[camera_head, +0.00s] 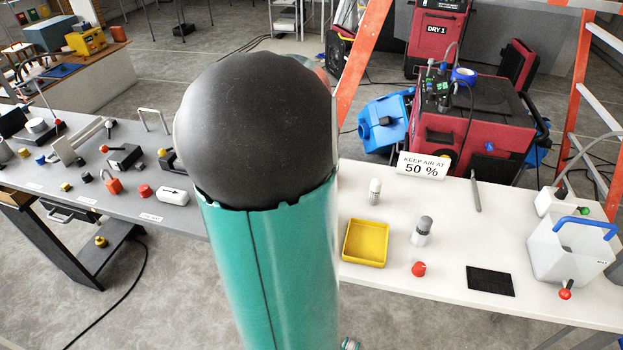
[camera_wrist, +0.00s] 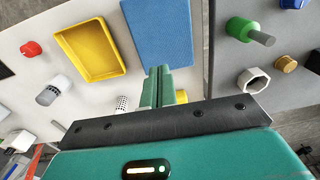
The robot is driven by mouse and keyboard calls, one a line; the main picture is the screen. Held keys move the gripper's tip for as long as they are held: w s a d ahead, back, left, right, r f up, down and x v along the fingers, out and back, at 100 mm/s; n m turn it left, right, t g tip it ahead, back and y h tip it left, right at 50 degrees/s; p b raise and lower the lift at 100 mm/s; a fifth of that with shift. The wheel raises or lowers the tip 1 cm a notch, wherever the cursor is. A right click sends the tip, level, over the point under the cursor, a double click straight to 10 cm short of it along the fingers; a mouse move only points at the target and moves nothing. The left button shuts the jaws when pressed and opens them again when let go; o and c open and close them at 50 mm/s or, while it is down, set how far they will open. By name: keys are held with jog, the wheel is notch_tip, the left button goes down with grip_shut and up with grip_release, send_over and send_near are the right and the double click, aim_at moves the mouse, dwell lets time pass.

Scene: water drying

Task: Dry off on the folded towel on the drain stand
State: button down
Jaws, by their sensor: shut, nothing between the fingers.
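A flat blue textured pad (camera_wrist: 160,32) lies on the white table in the wrist view and looks like the folded towel. A drain stand under it cannot be made out. In the head view my large green and black arm stands in front of that part of the table and hides the pad. My gripper (camera_wrist: 158,75) shows in the wrist view as two green fingers closed together with nothing between them. In that picture its tips overlap the pad's near edge; whether they touch it cannot be told. In the head view my gripper is hidden.
A white container with a blue handle (camera_head: 575,245) stands right. The grey table (camera_head: 205,222) at left is cluttered.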

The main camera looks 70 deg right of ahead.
jog(key=w+a+r+n+t, duration=0.1)
jog(key=w+a+r+n, duration=0.25)
jog(key=w+a, duration=0.35)
jog(key=w+a+r+n+t, duration=0.1)
jog(key=w+a+r+n, duration=0.25)
jog(key=w+a, duration=0.4)
jog(key=s+a+r+n+t, duration=0.1)
jog(key=a+n, duration=0.3)
jog(key=a, duration=0.8)
jog(key=s+a+r+n+t, duration=0.2)
jog(key=a+n, duration=0.3)
jog(key=a, duration=0.8)
jog(key=shift+s+r, duration=0.2)
jog(key=shift+r, duration=0.7)
